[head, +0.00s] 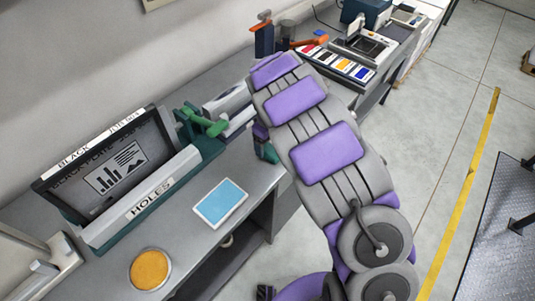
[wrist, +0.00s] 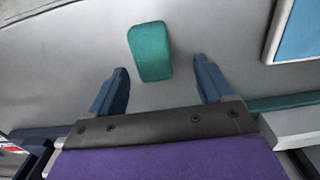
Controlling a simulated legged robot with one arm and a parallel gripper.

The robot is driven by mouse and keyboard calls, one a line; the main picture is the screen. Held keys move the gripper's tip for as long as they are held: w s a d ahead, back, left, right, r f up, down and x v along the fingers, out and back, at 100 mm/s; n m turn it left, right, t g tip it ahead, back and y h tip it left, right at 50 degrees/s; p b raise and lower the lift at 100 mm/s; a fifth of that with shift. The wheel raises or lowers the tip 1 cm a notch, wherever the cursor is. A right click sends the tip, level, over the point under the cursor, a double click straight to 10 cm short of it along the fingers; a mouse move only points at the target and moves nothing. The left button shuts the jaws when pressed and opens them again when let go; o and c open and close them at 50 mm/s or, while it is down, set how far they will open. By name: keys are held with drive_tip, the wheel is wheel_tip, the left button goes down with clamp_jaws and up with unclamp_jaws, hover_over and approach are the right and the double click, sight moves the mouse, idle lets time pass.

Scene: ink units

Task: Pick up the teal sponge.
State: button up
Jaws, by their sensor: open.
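The teal sponge (wrist: 150,51) is a rounded block lying on the grey bench top (wrist: 75,62) in the wrist view. My gripper (wrist: 161,68) is open, with its two blue fingers spread. The sponge's near end lies between the fingertips, and the rest extends beyond them. There is a visible gap on each side, wider on the right. The fingers do not appear to touch it. I cannot tell the height of the fingertips over the bench. In the head view my arm covers much of this area, and I cannot make out the sponge clearly.
A white-framed blue panel (head: 220,203) and a round orange-filled dish (head: 150,269) lie on the bench. A framed screen (head: 112,165) in a green-clamped holder stands behind them. A rack of coloured inks (head: 338,62) stands farther back.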

sight(270, 150)
drive_tip(key=shift+w+d+f+b, duration=0.15)
drive_tip(key=shift+d+f+b, duration=0.2)
drive_tip(key=shift+d+f, duration=0.7)
drive_tip(key=f, duration=0.1)
drive_tip(key=a+f, duration=0.1)
drive_tip(key=f, duration=0.1)
drive_tip(key=shift+a+b, duration=0.3)
drive_tip(key=shift+b, duration=0.05)
drive_tip(key=shift+a, duration=0.3)
drive_tip(key=shift+d+r, duration=0.1)
drive_tip(key=shift+d, duration=0.85)
drive_tip(key=c, duration=0.5)
drive_tip(key=shift+a, duration=0.15)
drive_tip(key=c, duration=0.3)
drive_tip(key=shift+a, duration=0.45)
drive_tip(key=shift+c, duration=1.2)
drive_tip(key=shift+d, duration=0.1)
